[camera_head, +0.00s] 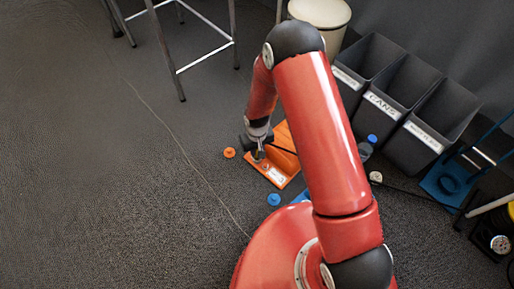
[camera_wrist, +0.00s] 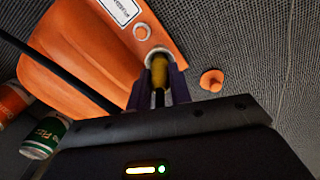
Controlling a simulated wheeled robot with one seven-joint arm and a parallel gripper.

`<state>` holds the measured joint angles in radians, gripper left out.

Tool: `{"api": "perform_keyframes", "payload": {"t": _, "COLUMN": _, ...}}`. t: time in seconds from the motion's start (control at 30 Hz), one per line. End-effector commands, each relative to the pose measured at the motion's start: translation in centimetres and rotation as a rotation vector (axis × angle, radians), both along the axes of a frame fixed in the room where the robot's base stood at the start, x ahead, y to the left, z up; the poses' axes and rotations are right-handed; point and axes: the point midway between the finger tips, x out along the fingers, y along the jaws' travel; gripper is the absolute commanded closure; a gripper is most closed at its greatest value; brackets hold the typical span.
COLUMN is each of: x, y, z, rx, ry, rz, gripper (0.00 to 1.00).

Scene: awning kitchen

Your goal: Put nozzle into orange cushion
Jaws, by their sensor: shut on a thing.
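The orange cushion (camera_head: 284,139) lies flat on the floor in the head view, partly hidden by my arm. It fills the upper left of the wrist view (camera_wrist: 75,55), with two pale ring openings near its edge. My gripper (camera_wrist: 160,88) is shut on the yellow nozzle (camera_wrist: 159,70) and points at the cushion. The nozzle's tip overlaps the nearer ring (camera_wrist: 158,52); I cannot tell how deep it sits. In the head view my gripper (camera_head: 258,158) is over the cushion's left part, and the nozzle is too small to make out.
An orange cap (camera_head: 229,153) lies left of the cushion, also in the wrist view (camera_wrist: 211,80). A blue cap (camera_head: 274,199) lies in front. A black hose (camera_wrist: 62,60) crosses the cushion.

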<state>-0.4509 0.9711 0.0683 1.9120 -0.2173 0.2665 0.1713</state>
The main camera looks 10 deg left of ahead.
Motion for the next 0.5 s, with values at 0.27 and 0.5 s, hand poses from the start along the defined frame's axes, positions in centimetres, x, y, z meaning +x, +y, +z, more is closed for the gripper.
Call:
{"api": "perform_keyframes", "payload": {"t": 0.27, "x": 0.02, "y": 0.01, "z": -0.37, "rx": 0.001, "ry": -0.001, "rz": 0.0, "gripper": 1.0}}
{"api": "perform_keyframes", "payload": {"t": 0.5, "x": 0.03, "y": 0.01, "z": -0.36, "rx": 0.001, "ry": -0.001, "rz": 0.0, "gripper": 0.72}}
